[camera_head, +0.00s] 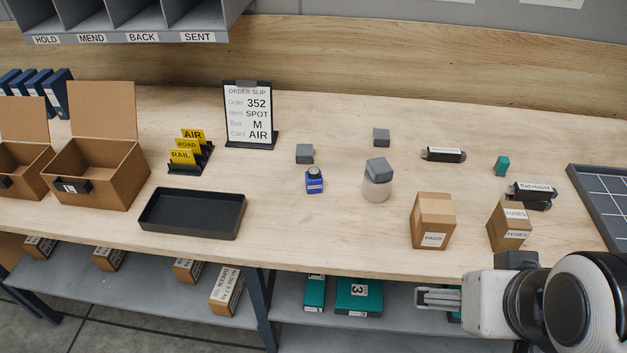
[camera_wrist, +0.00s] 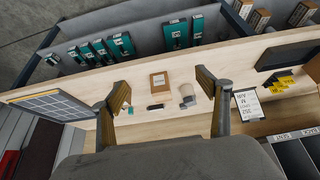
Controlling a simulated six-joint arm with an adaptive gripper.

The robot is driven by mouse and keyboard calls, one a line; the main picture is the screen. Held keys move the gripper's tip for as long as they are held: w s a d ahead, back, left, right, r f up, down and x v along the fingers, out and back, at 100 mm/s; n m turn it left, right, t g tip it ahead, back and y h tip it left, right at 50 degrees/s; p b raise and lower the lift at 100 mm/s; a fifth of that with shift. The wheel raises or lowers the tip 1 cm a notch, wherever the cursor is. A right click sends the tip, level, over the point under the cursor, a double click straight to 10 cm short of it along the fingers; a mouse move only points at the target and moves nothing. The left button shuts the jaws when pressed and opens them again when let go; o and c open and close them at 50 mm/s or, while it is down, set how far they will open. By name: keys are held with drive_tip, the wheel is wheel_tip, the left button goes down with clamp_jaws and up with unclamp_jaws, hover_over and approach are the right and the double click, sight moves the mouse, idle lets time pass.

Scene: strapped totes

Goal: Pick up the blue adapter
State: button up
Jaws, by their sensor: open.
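The blue adapter (camera_head: 314,183) is a small blue block with a white label and a dark round top. It stands upright on the middle of the wooden table (camera_head: 350,235) in the head view, just in front of a grey cube (camera_head: 304,153). My gripper (camera_head: 421,297) is at the lower right, beyond the table's front edge and well apart from the adapter. In the wrist view, my gripper's two fingers (camera_wrist: 168,95) are spread wide with nothing between them. I cannot make out the adapter there; the right finger may hide it.
Right of the adapter are a pale cylinder (camera_head: 377,190) topped by a grey block, and cardboard boxes (camera_head: 433,222) (camera_head: 510,228). A black tray (camera_head: 192,213), card stand (camera_head: 188,155) and order slip (camera_head: 249,115) are left. A lower shelf (camera_head: 395,312) holds several boxes.

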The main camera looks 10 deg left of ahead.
drive_tip(key=c, duration=0.8)
drive_tip(key=shift+o, duration=0.2)
drive_tip(key=shift+w, duration=0.1)
drive_tip(key=w+a+n+t+y, duration=0.1)
drive_tip(key=w+a, duration=0.2)
drive_tip(key=w, duration=0.3)
drive_tip(key=w+a+t, duration=0.1)
drive_tip(key=w+a, duration=0.2)
drive_tip(key=w, duration=0.4)
drive_tip(key=n+t+y, duration=0.1)
drive_tip(key=t+y, duration=0.1)
drive_tip(key=t, duration=0.1)
approach(314, 180)
drive_tip(key=d+r, duration=0.3)
drive_tip(key=d, duration=0.2)
drive_tip(key=a+f, duration=0.1)
drive_tip(key=w+a+f+t, duration=0.1)
drive_tip(key=a+f, duration=0.1)
drive_tip(key=w+a+f+t, duration=0.1)
drive_tip(key=a+f, duration=0.1)
drive_tip(key=shift+w+n, duration=0.15)
drive_tip(key=shift+n, duration=0.15)
drive_tip(key=shift+w+a+f+t, duration=0.2)
drive_tip(key=shift+a+f+t, duration=0.15)
drive_tip(key=shift+f, duration=0.2)
